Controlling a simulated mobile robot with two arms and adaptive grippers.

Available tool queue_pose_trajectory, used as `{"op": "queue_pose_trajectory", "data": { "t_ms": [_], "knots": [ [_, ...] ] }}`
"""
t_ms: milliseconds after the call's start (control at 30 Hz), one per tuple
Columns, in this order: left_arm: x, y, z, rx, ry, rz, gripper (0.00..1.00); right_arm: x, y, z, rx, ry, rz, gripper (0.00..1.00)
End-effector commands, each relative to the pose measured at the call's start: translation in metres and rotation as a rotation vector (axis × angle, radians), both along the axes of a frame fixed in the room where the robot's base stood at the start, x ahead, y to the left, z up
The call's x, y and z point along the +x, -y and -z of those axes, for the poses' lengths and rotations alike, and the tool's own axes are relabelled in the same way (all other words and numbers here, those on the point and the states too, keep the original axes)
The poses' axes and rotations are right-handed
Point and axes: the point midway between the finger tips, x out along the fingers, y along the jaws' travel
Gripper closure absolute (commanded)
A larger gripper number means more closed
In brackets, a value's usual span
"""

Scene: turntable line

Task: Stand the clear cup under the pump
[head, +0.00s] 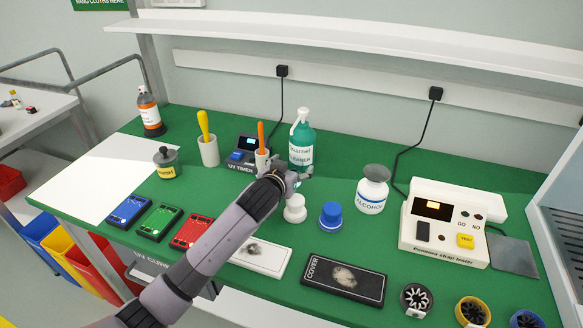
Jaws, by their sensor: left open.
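The teal bottle (301,152) with a white pump head (301,118) stands upright at the back middle of the green bench; its label reads "cleaner". My left gripper (303,174) is open, low in front of the bottle's base and partly covering it. Whether the gripper touches the bottle cannot be told. I cannot make out the clear cup; it may be hidden by my gripper or too faint to see. My right gripper is not in view.
A white knobbed piece (295,209) and a blue one (330,216) stand just in front. The alcohol bottle (372,190) and strap tester (444,225) are to the right. Holders with yellow (208,150) and orange-handled tools stand left. Green mat is clear between the two bottles.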

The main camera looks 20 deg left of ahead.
Motion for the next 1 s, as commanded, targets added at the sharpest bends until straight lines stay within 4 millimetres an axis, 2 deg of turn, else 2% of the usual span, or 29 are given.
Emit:
{"op": "queue_pose_trajectory", "data": {
  "t_ms": [233, 333, 800, 1000],
  "knots": [
    [0.0, 0.0, -0.005, 0.001, 0.001, 0.0, 0.3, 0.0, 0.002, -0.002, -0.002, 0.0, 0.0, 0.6],
    [-0.01, 0.0, -0.006, 0.0, 0.0, 0.0, 0.3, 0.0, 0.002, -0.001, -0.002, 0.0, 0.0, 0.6],
    [-0.091, -0.002, -0.037, -0.001, 0.002, 0.001, 0.3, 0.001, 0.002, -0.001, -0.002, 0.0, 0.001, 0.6],
    [-0.11, -0.003, -0.043, 0.0, 0.0, 0.0, 0.3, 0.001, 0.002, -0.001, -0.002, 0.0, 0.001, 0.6]
  ]
}}
